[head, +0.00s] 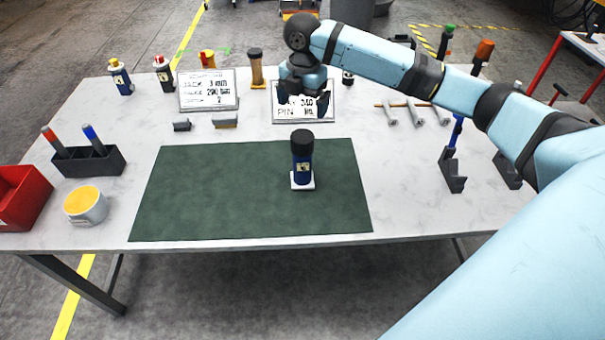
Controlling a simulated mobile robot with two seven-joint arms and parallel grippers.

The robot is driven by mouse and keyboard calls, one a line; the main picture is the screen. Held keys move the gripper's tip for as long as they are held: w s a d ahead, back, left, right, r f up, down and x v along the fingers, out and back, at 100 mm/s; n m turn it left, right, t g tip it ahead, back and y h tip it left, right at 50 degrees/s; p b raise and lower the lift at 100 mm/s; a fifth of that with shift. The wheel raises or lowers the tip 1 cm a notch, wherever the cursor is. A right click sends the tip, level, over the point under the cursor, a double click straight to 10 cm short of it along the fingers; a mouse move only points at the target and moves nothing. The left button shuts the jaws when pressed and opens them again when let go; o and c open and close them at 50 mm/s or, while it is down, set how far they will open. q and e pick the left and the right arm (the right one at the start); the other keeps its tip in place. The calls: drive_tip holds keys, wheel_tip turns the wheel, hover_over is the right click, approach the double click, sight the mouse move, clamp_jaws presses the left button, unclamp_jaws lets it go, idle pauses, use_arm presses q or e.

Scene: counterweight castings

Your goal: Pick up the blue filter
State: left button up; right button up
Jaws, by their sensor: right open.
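The blue filter (301,171) stands upright on the green mat (220,200), right of the mat's middle. It has a dark blue body with a yellowish label, a black upper part and a white square base. My right gripper (303,104) points down above the back of the table, behind the filter in the picture and apart from it. Its two fingers are spread with nothing between them, in front of a white sign. My left gripper is not in view.
Two white signs (208,90) stand at the back with bottles and canisters around them. A black pen holder (88,163), a yellow-topped tub (86,205) and a red bin (20,198) are at left. Dark brackets (452,172) stand at right. The mat around the filter is clear.

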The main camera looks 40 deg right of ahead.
sight(302, 136)
wheel_tip(302, 136, down, 8)
drive_tip(key=shift+d+r+p, duration=0.1)
drive_tip(key=shift+p, duration=0.25)
drive_tip(key=shift+f+p, duration=0.55)
drive_tip(key=shift+f, duration=2.25)
drive_tip(key=shift+c, duration=0.4)
drive_tip(key=c, duration=1.4)
drive_tip(key=shift+c, duration=1)
drive_tip(key=shift+r, duration=0.1)
